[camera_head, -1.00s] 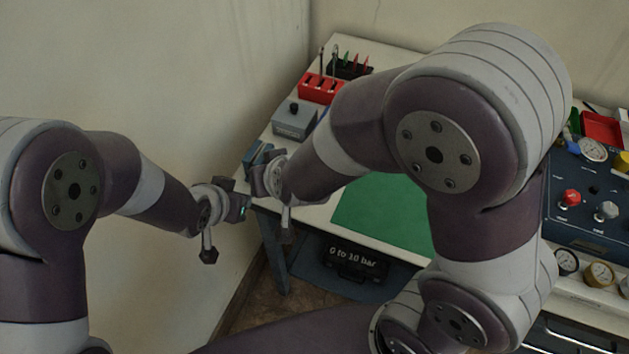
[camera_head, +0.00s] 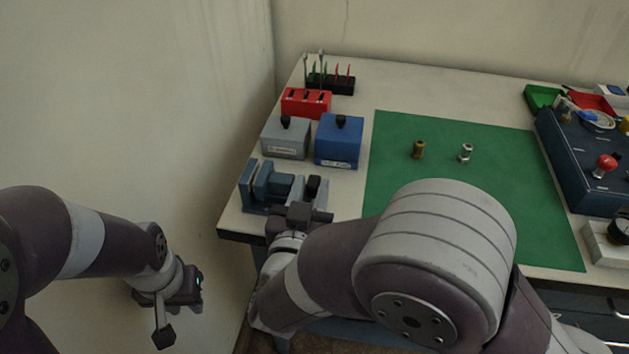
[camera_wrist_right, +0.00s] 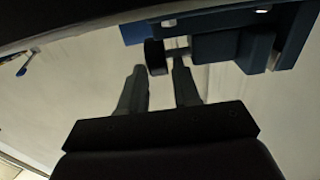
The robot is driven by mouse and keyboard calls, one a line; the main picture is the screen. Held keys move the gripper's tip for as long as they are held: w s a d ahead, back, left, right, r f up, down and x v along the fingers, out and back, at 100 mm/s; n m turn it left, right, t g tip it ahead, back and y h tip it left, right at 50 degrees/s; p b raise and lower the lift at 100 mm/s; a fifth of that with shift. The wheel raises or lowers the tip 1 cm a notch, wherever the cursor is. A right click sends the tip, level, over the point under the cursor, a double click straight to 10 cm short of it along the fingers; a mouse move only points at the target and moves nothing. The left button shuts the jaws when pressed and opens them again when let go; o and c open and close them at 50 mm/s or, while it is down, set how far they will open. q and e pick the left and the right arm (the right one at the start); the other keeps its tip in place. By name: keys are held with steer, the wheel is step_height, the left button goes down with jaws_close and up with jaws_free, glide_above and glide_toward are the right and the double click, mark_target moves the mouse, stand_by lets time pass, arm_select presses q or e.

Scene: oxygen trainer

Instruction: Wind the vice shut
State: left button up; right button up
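The vice (camera_head: 262,188) is blue-grey and sits at the table's front left corner. Its dark handle knob (camera_head: 314,187) is on its right end. My right gripper (camera_head: 308,208) is at that end, close to the knob. In the right wrist view the knob (camera_wrist_right: 155,57) shows near the tips of the two spread fingers (camera_wrist_right: 158,72), with the vice body (camera_wrist_right: 235,48) to its right. I cannot tell whether the fingers touch the knob. My left gripper (camera_head: 185,290) is away from the table at the lower left; its fingers are not clear.
A grey box (camera_head: 286,140) and a blue box (camera_head: 338,145) stand behind the vice. A red holder (camera_head: 305,103) is further back. A green mat (camera_head: 400,185) carries a brass fitting (camera_head: 418,150) and a silver fitting (camera_head: 465,153). A dark gauge panel (camera_head: 570,150) is at right.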

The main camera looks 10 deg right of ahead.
mark_target(315, 176)
steer(key=shift+x, duration=1.4)
jaws_close()
steer(key=shift+r+p, duration=0.15)
steer(key=shift+p, duration=0.15)
steer(key=g+p, duration=0.2)
steer(key=p, duration=0.3)
steer(key=g+y+p, duration=0.1)
steer(key=g+p, duration=0.1)
steer(key=p, duration=0.3)
steer(key=g+p, duration=0.1)
steer(key=p, duration=0.4)
steer(key=shift+w+d+g+y, duration=0.15)
steer(key=shift+w+g+y, duration=0.2)
steer(key=shift+g+y, duration=0.05)
steer(key=shift+f+g+p, duration=0.3)
steer(key=shift+g+p, duration=0.3)
steer(key=shift+p, duration=0.45)
